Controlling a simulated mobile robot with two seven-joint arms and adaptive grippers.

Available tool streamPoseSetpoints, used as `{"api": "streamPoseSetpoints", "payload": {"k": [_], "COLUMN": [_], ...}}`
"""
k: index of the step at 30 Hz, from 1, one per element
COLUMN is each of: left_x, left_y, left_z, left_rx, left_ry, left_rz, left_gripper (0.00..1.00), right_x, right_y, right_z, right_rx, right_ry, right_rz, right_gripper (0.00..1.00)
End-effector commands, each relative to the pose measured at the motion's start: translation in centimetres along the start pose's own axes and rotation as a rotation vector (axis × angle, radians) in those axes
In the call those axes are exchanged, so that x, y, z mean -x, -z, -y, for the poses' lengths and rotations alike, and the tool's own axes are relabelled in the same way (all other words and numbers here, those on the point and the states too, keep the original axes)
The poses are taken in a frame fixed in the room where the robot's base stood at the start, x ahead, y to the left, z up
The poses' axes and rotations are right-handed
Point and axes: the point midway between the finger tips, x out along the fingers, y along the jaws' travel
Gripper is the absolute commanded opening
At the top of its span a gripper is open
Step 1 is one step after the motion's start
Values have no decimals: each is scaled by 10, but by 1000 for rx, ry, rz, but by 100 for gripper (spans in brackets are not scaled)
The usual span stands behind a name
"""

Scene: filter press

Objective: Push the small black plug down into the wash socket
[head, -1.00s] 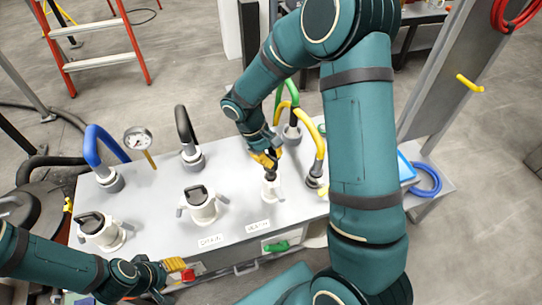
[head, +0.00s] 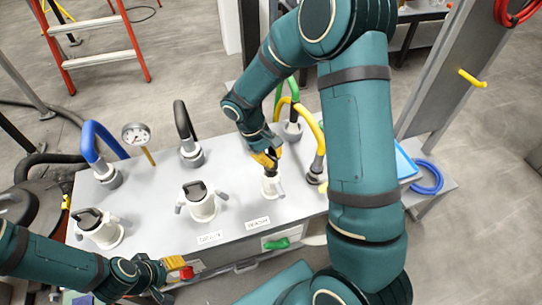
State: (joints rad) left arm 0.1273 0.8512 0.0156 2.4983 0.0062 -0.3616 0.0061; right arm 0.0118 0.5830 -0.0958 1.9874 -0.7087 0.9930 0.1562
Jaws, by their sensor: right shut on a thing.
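The wash socket (head: 271,188) is a white fitting with side levers on the grey bench top, behind the label that seems to read WASH (head: 257,222). My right gripper (head: 269,161) points down just above it, with its yellow fingers shut on the small black plug (head: 271,170). The plug is mostly hidden by the fingers. It is over the socket mouth, and I cannot tell how deep it sits. My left gripper (head: 178,268) is low at the bench's front edge, beside a red part (head: 187,273); its opening is unclear.
Two white sockets with black-handled caps (head: 199,201) (head: 98,228) stand to the left. Blue (head: 92,140), black (head: 180,118), green and yellow (head: 317,135) hoses rise along the back. A gauge (head: 136,134) stands between hoses. A green handle (head: 277,243) is on the front.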

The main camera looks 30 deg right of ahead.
Motion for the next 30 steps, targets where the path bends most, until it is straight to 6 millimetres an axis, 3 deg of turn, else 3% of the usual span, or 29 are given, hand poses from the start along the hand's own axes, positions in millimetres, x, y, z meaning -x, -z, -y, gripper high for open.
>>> {"api": "streamPoseSetpoints", "payload": {"k": [9,12,23,30], "left_x": [0,0,0,0], "left_y": [0,0,0,0], "left_z": [0,0,0,0], "left_rx": [0,0,0,0], "left_ry": [0,0,0,0], "left_rz": [0,0,0,0], "left_gripper": [52,52,52,52], "right_x": [0,0,3,37], "right_y": [0,0,0,1], "right_z": [0,0,0,-1], "right_rx": [0,0,0,-2], "right_ry": [0,0,0,-2], "right_rz": [0,0,-1,-6], "right_gripper": [0,38,39,39]}}
